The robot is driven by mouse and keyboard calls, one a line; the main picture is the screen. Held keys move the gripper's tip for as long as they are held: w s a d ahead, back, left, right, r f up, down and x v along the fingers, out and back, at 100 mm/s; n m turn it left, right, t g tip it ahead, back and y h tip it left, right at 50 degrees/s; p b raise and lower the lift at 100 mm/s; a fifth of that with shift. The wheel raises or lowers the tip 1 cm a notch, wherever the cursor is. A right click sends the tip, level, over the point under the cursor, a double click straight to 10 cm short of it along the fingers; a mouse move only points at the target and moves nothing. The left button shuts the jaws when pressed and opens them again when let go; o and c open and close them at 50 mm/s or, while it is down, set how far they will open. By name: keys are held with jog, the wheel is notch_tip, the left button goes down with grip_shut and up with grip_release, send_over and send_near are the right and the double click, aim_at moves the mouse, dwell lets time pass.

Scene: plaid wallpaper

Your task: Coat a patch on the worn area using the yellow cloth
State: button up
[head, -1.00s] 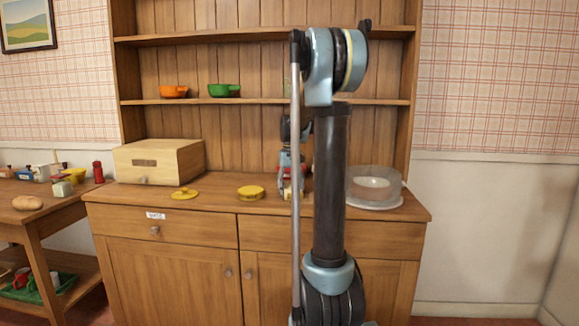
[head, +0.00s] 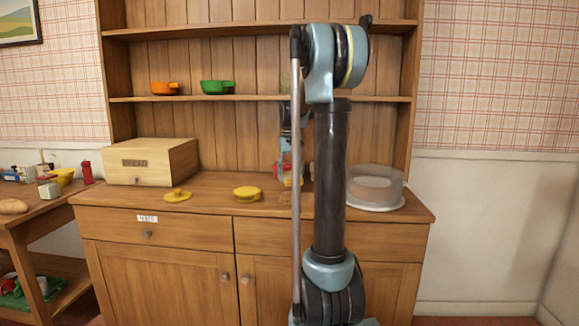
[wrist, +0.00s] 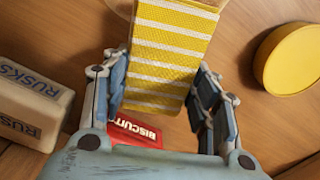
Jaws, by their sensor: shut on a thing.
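The yellow cloth (wrist: 170,45) with white stripes lies between the fingers of my gripper (wrist: 160,88) in the wrist view. My gripper is shut on it, and the cloth extends out past the fingertips, above the wooden counter. In the head view my gripper shows only partly beside my arm, over the middle of the dresser counter (head: 220,200). I cannot clearly make out the worn area in either view.
A red biscuits box (wrist: 133,133) lies below the cloth, and a rusks box (wrist: 30,105) stands left. A yellow round tin (wrist: 291,60) is right. The bread box (head: 150,162), a yellow lid (head: 177,196) and a clear cake dome (head: 375,184) stand on the counter.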

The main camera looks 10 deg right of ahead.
aim_at(290, 173)
jog(key=shift+r, duration=2.1)
